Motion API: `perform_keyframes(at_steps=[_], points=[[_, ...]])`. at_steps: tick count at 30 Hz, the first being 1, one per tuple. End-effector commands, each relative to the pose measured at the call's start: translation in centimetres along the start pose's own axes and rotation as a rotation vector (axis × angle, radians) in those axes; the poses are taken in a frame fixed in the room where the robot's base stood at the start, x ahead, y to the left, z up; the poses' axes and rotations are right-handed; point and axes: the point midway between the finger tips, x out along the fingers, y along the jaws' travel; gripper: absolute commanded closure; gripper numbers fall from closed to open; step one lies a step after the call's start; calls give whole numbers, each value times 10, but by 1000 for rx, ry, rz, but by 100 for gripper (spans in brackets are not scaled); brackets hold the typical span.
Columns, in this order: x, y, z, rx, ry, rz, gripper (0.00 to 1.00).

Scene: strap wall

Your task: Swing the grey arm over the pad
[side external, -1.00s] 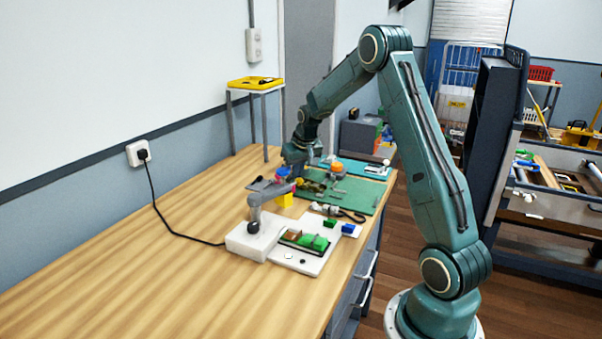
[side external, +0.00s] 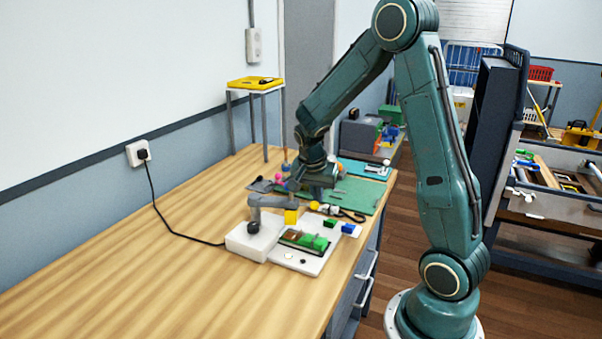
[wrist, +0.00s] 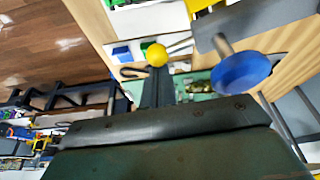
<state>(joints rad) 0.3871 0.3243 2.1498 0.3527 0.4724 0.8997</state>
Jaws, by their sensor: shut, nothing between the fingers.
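The grey arm (side external: 272,201) pivots on a post at the white base block (side external: 252,238) and points right, with a yellow block (side external: 291,217) under its outer end. In the wrist view a blue knob (wrist: 240,72) stands on a peg on the grey arm (wrist: 222,22). My gripper (side external: 318,190) is shut and empty, low beside the outer end; its fingers (wrist: 158,92) show left of the knob, and contact is unclear. The white plate (side external: 322,262) in front has a dark-edged area with green and brown pieces, perhaps the pad. The arm's end is behind this plate, not over it.
A green mat (side external: 355,193) with loose parts is behind. A black cable (side external: 180,230) crosses the table to the block. The front left table is clear.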

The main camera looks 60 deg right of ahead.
Motion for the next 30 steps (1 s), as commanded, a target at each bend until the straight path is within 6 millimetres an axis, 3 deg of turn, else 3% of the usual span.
perform_keyframes(at_steps=[7,12,30], points=[[-10,6,28,160,0,60,100],[-15,7,40,169,-1,63,100],[-18,8,49,169,-2,63,100]])
